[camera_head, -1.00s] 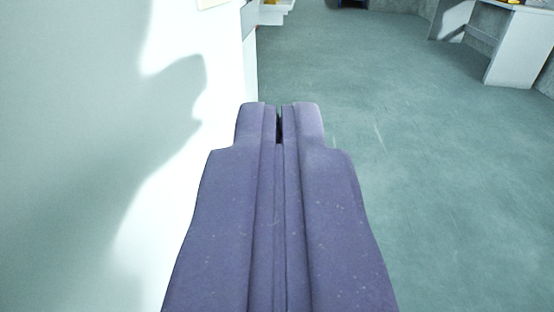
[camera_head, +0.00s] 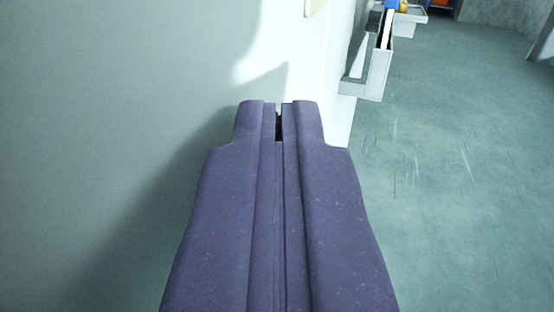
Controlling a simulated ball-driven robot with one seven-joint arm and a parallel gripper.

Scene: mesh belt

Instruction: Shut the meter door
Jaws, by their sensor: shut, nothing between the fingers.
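My gripper (camera_head: 279,108) is shut and empty, its purple fingers pointing away from the camera. It is in front of or beside a large pale panel (camera_head: 130,90) that fills the left of the view. I cannot tell whether this panel is the meter door, the meter cabinet or a wall. No hinge, handle or meter shows clearly. A small beige piece (camera_head: 314,7) sits on the panel's bright part at the top edge. My fingers hide the panel's lower right part. I cannot tell whether they touch it.
White box-like fittings (camera_head: 375,75) stick out beyond the panel's right edge, with blue (camera_head: 392,5) and yellow (camera_head: 402,6) parts near the top. Open grey-green floor (camera_head: 460,150) lies to the right. A grey wall (camera_head: 500,15) stands at the back.

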